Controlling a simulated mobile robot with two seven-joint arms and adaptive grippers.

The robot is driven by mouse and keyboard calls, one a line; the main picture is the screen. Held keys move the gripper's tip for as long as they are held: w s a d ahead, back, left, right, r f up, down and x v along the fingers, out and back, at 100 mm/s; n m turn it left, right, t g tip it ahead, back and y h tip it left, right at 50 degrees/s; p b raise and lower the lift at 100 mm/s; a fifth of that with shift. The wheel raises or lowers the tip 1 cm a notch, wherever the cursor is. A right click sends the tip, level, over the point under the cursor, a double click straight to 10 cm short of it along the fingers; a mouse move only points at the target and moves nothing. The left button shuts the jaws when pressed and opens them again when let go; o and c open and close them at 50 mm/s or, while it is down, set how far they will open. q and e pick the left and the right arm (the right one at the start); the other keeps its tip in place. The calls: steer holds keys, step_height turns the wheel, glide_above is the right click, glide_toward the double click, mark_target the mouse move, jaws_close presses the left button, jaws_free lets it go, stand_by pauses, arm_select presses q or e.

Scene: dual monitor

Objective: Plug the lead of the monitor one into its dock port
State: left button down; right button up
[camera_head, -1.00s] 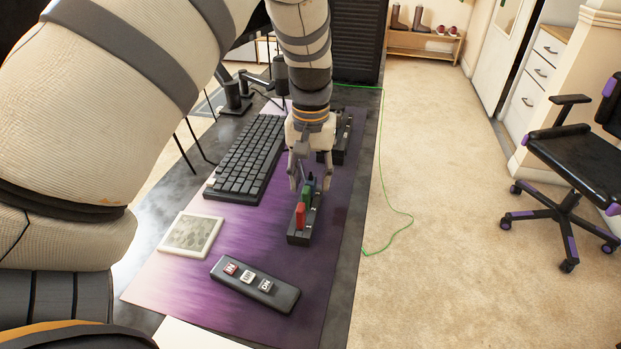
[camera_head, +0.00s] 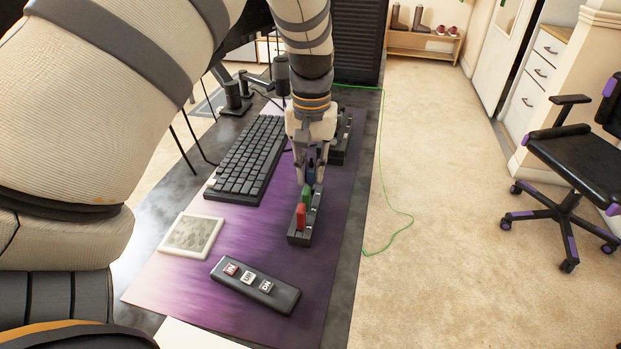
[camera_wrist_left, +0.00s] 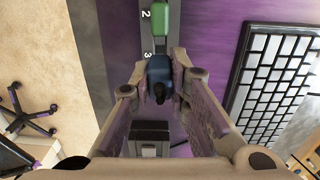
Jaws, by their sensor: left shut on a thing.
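A black strip holder (camera_head: 299,238) lies on the purple desk mat with a red plug (camera_head: 300,217), a green plug (camera_head: 306,195) and a blue plug (camera_head: 310,174) standing in a row. In the left wrist view the green plug (camera_wrist_left: 160,18) is beside a number 2 and the blue plug (camera_wrist_left: 158,68) beside a number 3. My left gripper (camera_head: 314,174) points down at the far end of the holder, shut on the blue plug; its fingers (camera_wrist_left: 157,85) flank it. The blue plug still appears to stand at the holder. A dark block (camera_head: 341,148) stands behind my gripper, partly hidden; I cannot tell its ports.
A dark keyboard (camera_head: 246,163) lies left of the gripper. A pale square pad (camera_head: 191,235) and a black box with three buttons (camera_head: 254,284) lie nearer. A green cable (camera_head: 381,170) runs along the right side. A monitor stand (camera_head: 235,98) is at the back left.

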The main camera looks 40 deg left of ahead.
mark_target(311, 166)
arm_select(q)
step_height(311, 166, up, 7)
steer(key=shift+r, duration=0.1)
steer(key=shift+r+p, duration=0.85)
steer(key=shift+r, duration=1.15)
arm_select(e)
steer(key=shift+w+r+t, duration=0.5)
steer(key=shift+w+r, duration=0.7)
arm_select(q)
steer(key=shift+f, duration=0.1)
